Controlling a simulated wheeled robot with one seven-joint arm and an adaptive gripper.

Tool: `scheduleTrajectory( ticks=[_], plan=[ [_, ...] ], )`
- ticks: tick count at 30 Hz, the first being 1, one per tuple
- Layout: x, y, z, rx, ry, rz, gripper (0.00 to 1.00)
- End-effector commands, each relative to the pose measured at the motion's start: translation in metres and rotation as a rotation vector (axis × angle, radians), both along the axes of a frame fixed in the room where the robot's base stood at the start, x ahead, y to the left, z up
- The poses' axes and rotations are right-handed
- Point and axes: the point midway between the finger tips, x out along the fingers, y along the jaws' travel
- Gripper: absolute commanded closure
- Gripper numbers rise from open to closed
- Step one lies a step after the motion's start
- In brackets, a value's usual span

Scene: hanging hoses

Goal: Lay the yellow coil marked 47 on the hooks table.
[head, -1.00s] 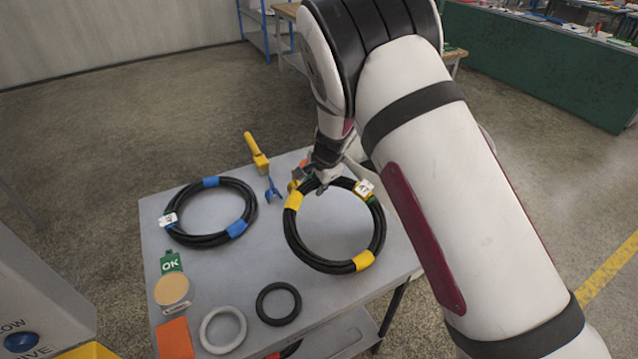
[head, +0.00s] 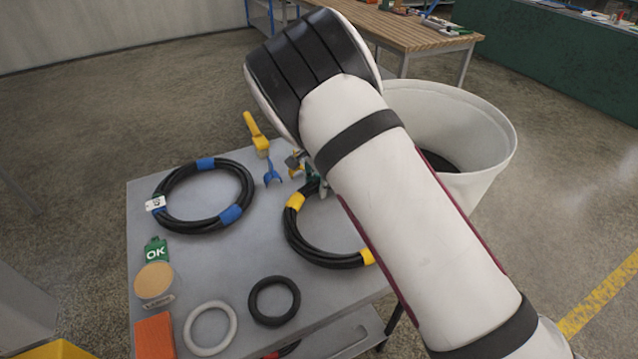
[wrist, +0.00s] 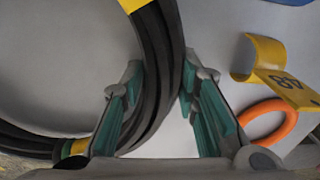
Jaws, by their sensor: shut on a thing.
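The coil with yellow bands (head: 318,256) is a black hose ring at the right side of the grey table (head: 245,262). My arm hides its right part, and no number on it can be read. My gripper (head: 318,186) is at the coil's far side, mostly hidden behind my arm. In the wrist view, the two green-padded fingers of my gripper (wrist: 160,85) stand on either side of the black strands (wrist: 158,60), shut on them. Yellow bands show at the top and lower left there. I cannot tell whether the coil touches the tabletop.
A blue-banded coil (head: 160,180) lies at left, near a yellow-handled tool (head: 256,135). A green OK tag (head: 155,250), a grey ring (head: 188,333), a black ring (head: 256,290) and an orange block (head: 155,335) lie in front. A white bin (head: 490,150) and wooden table (head: 425,38) stand behind.

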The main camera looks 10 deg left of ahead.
Motion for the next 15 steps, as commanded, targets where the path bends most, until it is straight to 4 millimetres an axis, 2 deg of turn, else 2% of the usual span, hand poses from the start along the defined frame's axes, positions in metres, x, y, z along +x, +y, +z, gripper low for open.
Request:
scheduleTrajectory(
  ticks=[14, 15],
  plan=[
    [0.0005, 0.001, -0.0041, -0.013, 0.017, 0.0, 1.0],
    [0.0005, 0.001, -0.0042, -0.013, 0.017, 0.0, 0.62]
  ],
)
